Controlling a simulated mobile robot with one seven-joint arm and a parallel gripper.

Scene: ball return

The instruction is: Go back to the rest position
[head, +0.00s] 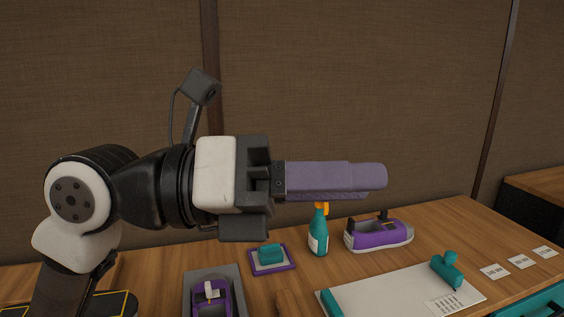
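My gripper (376,178) reaches in from the left in the head view and points to the right, raised above the table. Its long, pale purple finger is seen from the side. The near finger hides the far one, so I cannot tell the gap between them. No object shows between or below the fingers.
The wooden table (440,222) holds a teal spray bottle (319,236), a purple shoe-like item (382,233), a teal block on a purple tray (286,262), a grey tray (232,275) and a white board (390,290) with teal pieces. White cards (519,262) lie right. A brown panel wall stands behind.

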